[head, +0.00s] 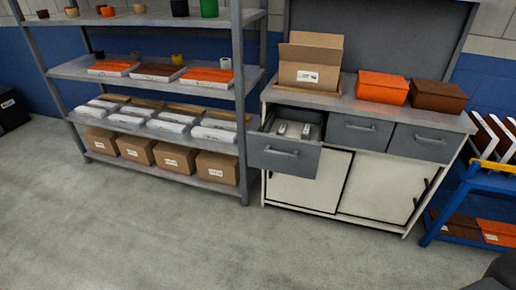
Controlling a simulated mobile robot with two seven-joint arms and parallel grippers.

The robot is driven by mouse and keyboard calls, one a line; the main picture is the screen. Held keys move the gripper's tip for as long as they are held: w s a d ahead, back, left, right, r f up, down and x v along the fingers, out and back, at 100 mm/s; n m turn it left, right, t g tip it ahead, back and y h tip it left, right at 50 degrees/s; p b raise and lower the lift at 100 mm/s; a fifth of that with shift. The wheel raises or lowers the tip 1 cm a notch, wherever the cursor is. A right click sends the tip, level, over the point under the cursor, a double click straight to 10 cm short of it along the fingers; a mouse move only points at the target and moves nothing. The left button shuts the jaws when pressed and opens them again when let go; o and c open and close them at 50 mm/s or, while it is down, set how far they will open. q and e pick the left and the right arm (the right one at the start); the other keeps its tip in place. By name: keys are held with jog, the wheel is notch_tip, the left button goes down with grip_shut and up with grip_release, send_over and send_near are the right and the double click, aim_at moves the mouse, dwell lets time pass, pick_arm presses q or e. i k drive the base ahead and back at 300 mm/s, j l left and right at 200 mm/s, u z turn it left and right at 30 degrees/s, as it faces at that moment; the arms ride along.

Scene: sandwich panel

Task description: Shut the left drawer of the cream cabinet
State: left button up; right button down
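The cream cabinet (299,191) stands right of the middle of the head view, with a grey top and a row of three grey drawers. Its left drawer (283,158) is pulled out, its front standing well forward of the other two. A few light grey items (293,130) lie inside it. The middle drawer (360,132) and the right drawer (424,143) are shut. The cream sliding doors below look shut. Neither of my grippers can be seen. A dark rounded shape at the bottom right corner may be part of my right arm.
An open cardboard box (309,68), an orange box (382,87) and a brown box (438,96) stand on the cabinet top. A loaded grey shelf rack (150,82) stands close on the left, a blue cart (468,194) on the right. The floor (200,240) in front is clear.

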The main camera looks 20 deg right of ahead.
aim_at(288, 154)
jog(key=i+j+z, duration=0.2)
jog(key=i, duration=0.25)
jog(key=i+z, duration=0.2)
jog(key=i, duration=0.25)
jog(key=i+j+z, duration=0.15)
jog(key=i, duration=0.25)
jog(key=j, duration=0.1)
